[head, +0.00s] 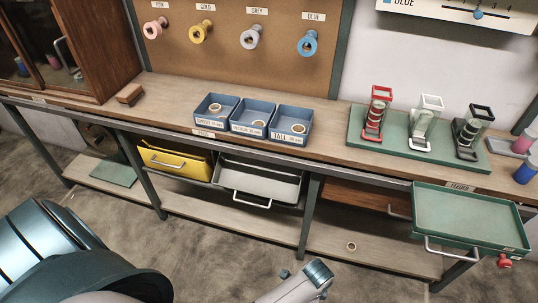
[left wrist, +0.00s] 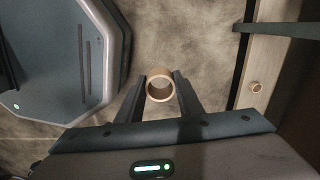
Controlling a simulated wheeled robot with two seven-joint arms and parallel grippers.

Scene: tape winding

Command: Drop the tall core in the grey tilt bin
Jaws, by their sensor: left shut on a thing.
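My left gripper (left wrist: 160,98) is shut on a tan cardboard core (left wrist: 160,84), seen nearly end-on between the two fingers in the left wrist view. The held core is over the floor, apart from the shelf; it is not seen in the head view. The grey tilt bin (head: 260,186) hangs tilted open under the bench, beside the yellow bin (head: 178,161); its visible interior looks empty. The tray labelled tall (head: 290,124) on the bench holds a tan core. My right gripper is not in view.
Another tan core (head: 351,246) lies on the lower shelf (head: 390,256); a ring on a shelf also shows in the left wrist view (left wrist: 256,87). A green drawer (head: 470,215) juts out at right, with a red spool (head: 503,262) below its corner. Floor before the bins is clear.

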